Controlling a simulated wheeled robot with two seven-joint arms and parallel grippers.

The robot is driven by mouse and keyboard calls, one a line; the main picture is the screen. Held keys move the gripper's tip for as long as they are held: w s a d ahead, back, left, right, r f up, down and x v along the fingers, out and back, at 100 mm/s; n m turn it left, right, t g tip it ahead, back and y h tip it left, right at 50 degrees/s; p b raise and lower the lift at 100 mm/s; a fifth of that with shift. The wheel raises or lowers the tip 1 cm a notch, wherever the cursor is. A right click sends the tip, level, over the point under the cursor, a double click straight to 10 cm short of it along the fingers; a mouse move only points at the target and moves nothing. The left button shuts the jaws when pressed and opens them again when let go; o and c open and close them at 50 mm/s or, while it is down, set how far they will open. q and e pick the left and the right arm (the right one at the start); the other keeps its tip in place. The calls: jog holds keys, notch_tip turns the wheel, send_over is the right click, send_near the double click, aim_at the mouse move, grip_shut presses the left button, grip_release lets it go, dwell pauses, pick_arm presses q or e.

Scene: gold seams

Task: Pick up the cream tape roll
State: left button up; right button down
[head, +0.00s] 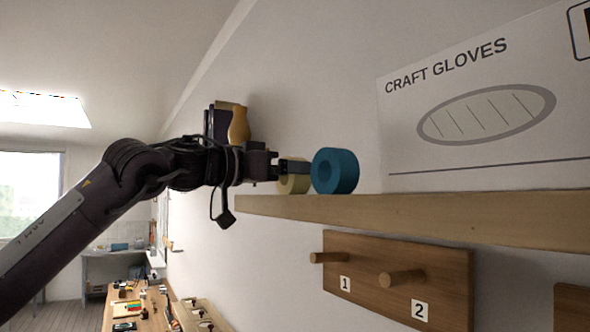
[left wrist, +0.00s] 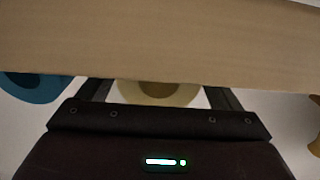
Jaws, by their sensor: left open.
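The cream tape roll (head: 299,185) stands on edge on the wall shelf, partly hidden by my finger and the teal roll in the head view. In the left wrist view the cream roll (left wrist: 158,91) lies between my two fingers, with the shelf board covering part of it. My left gripper (head: 298,168) is open and level with the shelf top, its fingers either side of the cream roll. I cannot tell whether they touch it. My right gripper is not in view.
A teal tape roll (head: 336,171) stands close beside the cream one. The shelf (head: 420,212) also bears a white craft gloves box (head: 480,150). A tan rounded object (head: 239,125) shows behind my arm. A numbered peg board (head: 440,280) hangs below.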

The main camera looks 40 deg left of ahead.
pick_arm(q)
jog(key=shift+s, duration=0.25)
jog(key=shift+c, duration=0.4)
jog(key=shift+s+r, duration=0.1)
jog(key=shift+c, duration=1.2)
jog(key=c, duration=0.8)
jog(key=shift+o, duration=0.2)
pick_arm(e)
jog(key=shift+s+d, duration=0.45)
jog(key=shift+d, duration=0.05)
pick_arm(q)
jog(key=shift+r, duration=0.1)
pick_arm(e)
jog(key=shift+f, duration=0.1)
pick_arm(q)
jog(key=shift+a+r, duration=0.1)
jog(key=shift+r, duration=0.15)
notch_tip(320, 180, up, 8)
jog(key=shift+r, duration=0.65)
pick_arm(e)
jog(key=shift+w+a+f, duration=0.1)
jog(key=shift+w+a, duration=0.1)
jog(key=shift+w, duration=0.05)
